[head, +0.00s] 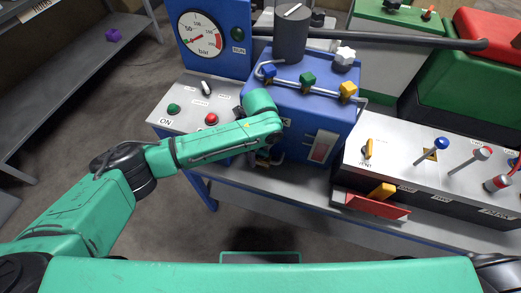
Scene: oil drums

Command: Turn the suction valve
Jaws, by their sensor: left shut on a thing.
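A blue pump unit (290,112) stands on the bench in the middle of the head view. My left arm reaches in from the left, and its wrist covers the pump's lower left front. My left gripper (262,159) is just below that wrist, small and mostly hidden. It is shut on a part low at the pump's front, by a grey pipe (278,158). A bit of yellow shows there, which I take for the suction valve's handle; its angle cannot be told. My right gripper is not in view.
Blue (269,71), green (307,78) and yellow (348,89) knobs sit on the pump's top. A gauge (201,34) and a button panel (187,108) are left. The floor in front is clear.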

